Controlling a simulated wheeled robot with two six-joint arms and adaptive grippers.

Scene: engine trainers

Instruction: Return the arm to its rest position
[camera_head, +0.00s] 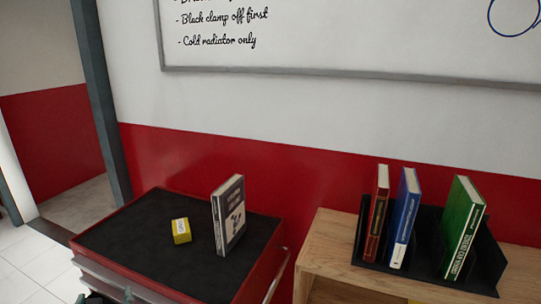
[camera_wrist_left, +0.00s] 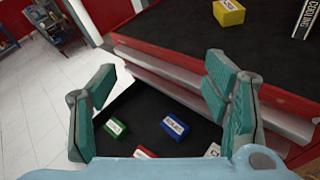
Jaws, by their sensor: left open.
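My left gripper (camera_wrist_left: 161,78) is open, its two teal-padded fingers wide apart with nothing between them. In the wrist view it is in front of the red tool cart, beside an open lower drawer or shelf (camera_wrist_left: 140,108). In the head view only a small dark part of my left gripper (camera_head: 108,297) shows at the bottom left edge, at the cart's front. My right gripper is not in view.
The red cart's black top (camera_head: 130,230) holds a yellow box (camera_head: 181,231) and an upright dark book (camera_head: 229,214). Green (camera_wrist_left: 115,127) and blue (camera_wrist_left: 174,127) boxes lie lower down. A wooden shelf (camera_head: 330,250) carries a black rack with red, blue and green books (camera_head: 463,228).

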